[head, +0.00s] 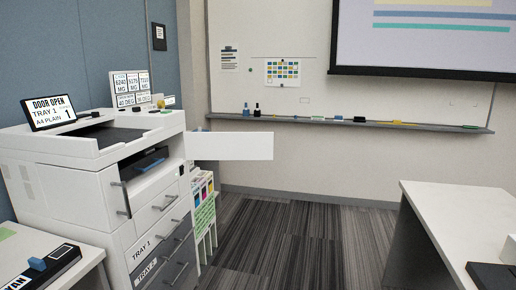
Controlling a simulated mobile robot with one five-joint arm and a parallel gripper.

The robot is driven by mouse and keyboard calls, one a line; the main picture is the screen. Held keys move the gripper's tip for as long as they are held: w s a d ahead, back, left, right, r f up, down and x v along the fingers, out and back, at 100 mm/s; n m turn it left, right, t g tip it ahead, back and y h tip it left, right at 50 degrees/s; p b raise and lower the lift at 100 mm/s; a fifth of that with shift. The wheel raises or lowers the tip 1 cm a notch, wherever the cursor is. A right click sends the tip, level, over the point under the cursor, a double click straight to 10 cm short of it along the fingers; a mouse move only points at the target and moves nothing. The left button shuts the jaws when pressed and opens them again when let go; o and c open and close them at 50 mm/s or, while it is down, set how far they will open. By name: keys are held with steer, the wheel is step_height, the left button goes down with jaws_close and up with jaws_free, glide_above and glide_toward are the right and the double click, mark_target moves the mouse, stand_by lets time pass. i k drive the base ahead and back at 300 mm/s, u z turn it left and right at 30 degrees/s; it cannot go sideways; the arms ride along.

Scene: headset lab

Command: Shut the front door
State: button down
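A white printer (70,185) stands at the left, and its tilted screen (53,111) reads "DOOR OPEN", "TRAY 1", "A4 PLAIN". Its front faces right and has a dark opening (146,163) in the upper part. A plain white flat panel (232,146) juts out to the right beyond the printer's far front edge. It looks like the front door standing open, but its hinge is not clear. A grey bar handle (122,198) shows at the near side of the printer's front. Below are labelled tray drawers (160,237) with bar handles. My gripper is not in view.
Cartons with coloured labels (203,190) stand past the printer's front. A white table with a blue-and-black item (40,265) is at the lower left. Another white table (460,215) is at the right. Dark striped carpet (295,240) between them is clear.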

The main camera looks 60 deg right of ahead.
mark_target(198, 146)
steer(key=z, duration=2.4)
steer(key=i, duration=5.15)
steer(key=u, duration=4.55)
